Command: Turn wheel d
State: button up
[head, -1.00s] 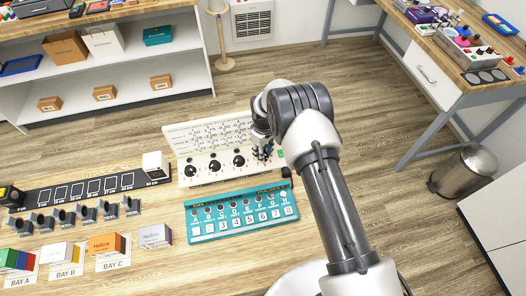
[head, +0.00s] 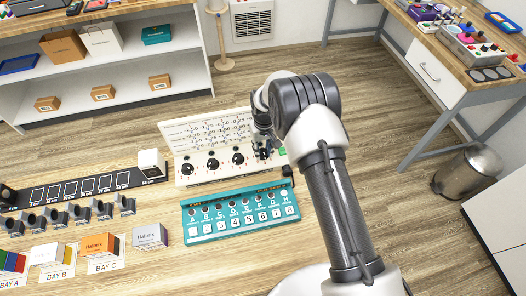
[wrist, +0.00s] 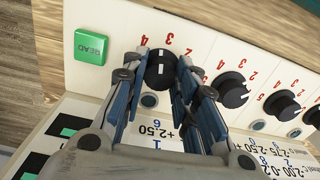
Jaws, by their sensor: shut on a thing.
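A cream dial panel (head: 200,181) stands on the bench in the head view, with a row of black wheels on its front. Wheel d, judged by its place as the last one beside the green READ button, is the black wheel (wrist: 161,66) in the wrist view. It has a white mark and red numbers around it; which number the mark points at is not clear. My gripper (wrist: 160,76) has one finger on each side of this wheel and is shut on it. In the head view my gripper (head: 263,148) hides most of that wheel. Wheel letters are not readable.
Other black wheels (wrist: 230,90) sit close beside my finger. The green READ button (wrist: 91,47) is on the other side. A teal lettered and numbered tray (head: 240,232) lies in front of the panel. Printed charts fill the panel's raised back.

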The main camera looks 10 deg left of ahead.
aim_at(264, 151)
jog(key=shift+m+b, duration=0.4)
jog(key=shift+m, duration=0.8)
jog(key=o, duration=1.1)
notch_tip(264, 151, up, 12)
jog(key=shift+d+r, duration=0.1)
